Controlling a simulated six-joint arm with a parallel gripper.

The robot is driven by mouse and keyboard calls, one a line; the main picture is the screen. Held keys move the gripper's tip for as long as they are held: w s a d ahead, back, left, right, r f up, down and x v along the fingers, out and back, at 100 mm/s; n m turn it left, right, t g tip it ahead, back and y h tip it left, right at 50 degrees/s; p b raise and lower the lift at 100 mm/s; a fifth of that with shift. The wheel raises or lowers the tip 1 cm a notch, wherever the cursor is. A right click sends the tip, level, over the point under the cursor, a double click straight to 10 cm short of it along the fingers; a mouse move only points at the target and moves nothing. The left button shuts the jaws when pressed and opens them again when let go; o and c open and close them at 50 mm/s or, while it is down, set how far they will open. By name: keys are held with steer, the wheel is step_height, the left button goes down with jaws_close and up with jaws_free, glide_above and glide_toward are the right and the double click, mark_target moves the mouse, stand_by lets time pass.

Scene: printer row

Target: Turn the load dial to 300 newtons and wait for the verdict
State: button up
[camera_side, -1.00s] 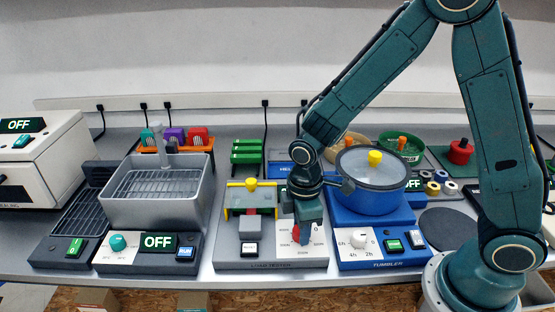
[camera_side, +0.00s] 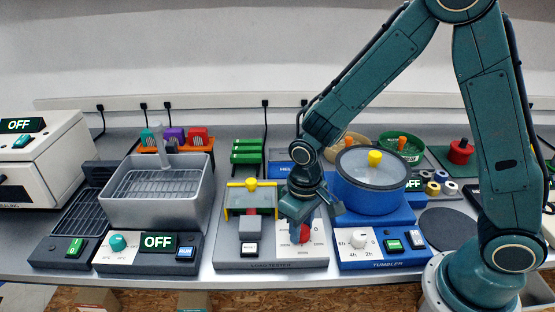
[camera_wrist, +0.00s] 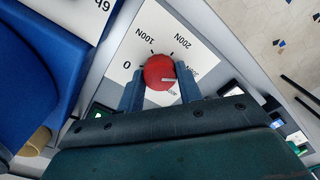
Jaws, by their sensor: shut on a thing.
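The load dial (camera_wrist: 160,71) is a round red knob with a white pointer line, on the white panel of the load tester (camera_side: 231,254). In the wrist view my gripper (camera_wrist: 161,82) has one finger on each side of the knob and is shut on it. The pointer points right, close to the partly covered 300N mark; the exact setting is hard to tell. 0, 100N and 200N are readable around the knob. In the side view the red dial (camera_side: 304,234) shows just below my gripper (camera_side: 300,220). I cannot make out a verdict.
The tumbler (camera_side: 385,263) with its blue pot (camera_side: 369,197) stands close on the right. The tester's specimen stage with a yellow knob (camera_side: 251,184) and a button (camera_side: 249,249) are to the left. A grey sink-like bath (camera_side: 150,211) stands farther left.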

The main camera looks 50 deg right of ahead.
mark_target(302, 229)
steer(key=shift+m, duration=0.5)
steer(key=o, duration=1)
step_height(302, 229, up, 14)
stand_by(0.5)
steer(key=s+d+r+t, duration=0.2)
steer(key=s+d+r, duration=0.2)
steer(key=s, duration=0.4)
steer(key=s+d+r+t, duration=0.3)
steer(key=s+d+r, duration=0.1)
steer(key=s, duration=0.3)
steer(key=shift+s+d+r+t, duration=0.3)
steer(key=shift+s+d+r, duration=0.05)
steer(key=shift+d, duration=0.25)
